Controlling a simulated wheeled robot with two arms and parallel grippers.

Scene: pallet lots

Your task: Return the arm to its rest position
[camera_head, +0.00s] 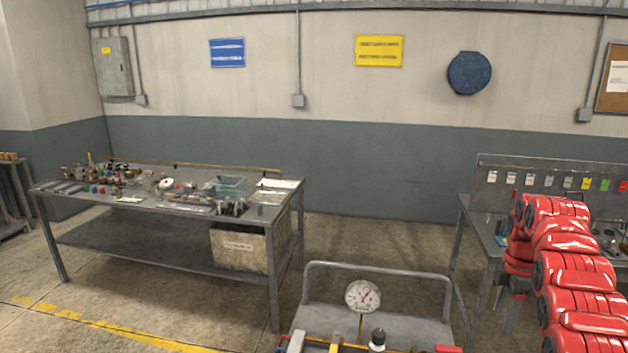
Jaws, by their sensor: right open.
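My right arm (575,270) is red with dark joints. It rises from the lower right corner, bends near the top and hangs down again on its left side. My right gripper (511,314) is at the end of that hanging part, small and partly hidden, pointing down in front of the right-hand workbench. It is open, and I see nothing held in it. My left arm and left gripper are not in view.
The right workbench (480,220) has a back panel with coloured tags, close behind my right arm. A grey cart (400,320) with a dial gauge (362,296) stands at bottom centre. A cluttered workbench (120,198) is at left.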

